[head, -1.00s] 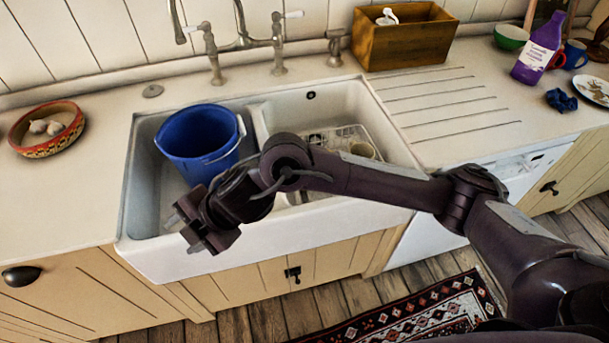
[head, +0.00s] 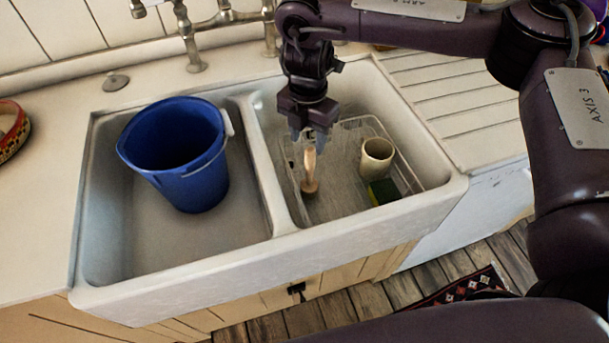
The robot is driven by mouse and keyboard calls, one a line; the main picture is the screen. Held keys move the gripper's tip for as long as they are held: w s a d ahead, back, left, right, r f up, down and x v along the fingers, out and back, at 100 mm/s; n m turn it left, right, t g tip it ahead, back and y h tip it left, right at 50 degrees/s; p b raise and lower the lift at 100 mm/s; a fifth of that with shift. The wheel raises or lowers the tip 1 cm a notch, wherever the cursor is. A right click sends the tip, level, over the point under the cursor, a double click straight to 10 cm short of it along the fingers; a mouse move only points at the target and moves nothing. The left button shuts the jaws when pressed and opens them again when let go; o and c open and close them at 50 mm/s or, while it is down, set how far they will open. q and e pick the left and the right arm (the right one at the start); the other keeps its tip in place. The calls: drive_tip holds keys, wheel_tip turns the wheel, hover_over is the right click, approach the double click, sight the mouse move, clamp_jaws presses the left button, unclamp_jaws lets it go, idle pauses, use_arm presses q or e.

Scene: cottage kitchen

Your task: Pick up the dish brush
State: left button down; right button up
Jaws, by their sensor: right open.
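The dish brush (head: 310,172) has a pale wooden handle and stands roughly upright in the wire rack in the right sink basin. Its round wooden head is at the bottom. My right gripper (head: 308,140) points down over the right basin, open, with its fingertips at the top of the brush handle. I cannot tell whether the fingers touch the handle. My left gripper is not in view.
A white wire rack (head: 352,124) holds a cream cup (head: 376,157) and a green and yellow sponge (head: 383,191) right of the brush. A blue bucket (head: 190,185) stands in the left basin. The tap (head: 190,40) rises behind. The ribbed drainboard (head: 450,100) is clear.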

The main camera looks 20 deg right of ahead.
sight(310, 150)
drive_tip(key=shift+s+f, duration=0.3)
drive_tip(key=shift+f, duration=0.1)
drive_tip(key=f, duration=0.2)
drive_tip(key=shift+s+d+f+p, duration=0.15)
drive_tip(key=shift+s+f+p, duration=0.1)
drive_tip(key=shift+f+p, duration=0.1)
wheel_tip(310, 150, down, 3)
drive_tip(key=shift+w+r, duration=0.1)
drive_tip(key=shift+r, duration=0.1)
drive_tip(key=shift+f, duration=0.5)
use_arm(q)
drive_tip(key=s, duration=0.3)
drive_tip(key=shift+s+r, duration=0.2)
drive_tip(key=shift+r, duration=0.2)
use_arm(e)
clamp_jaws()
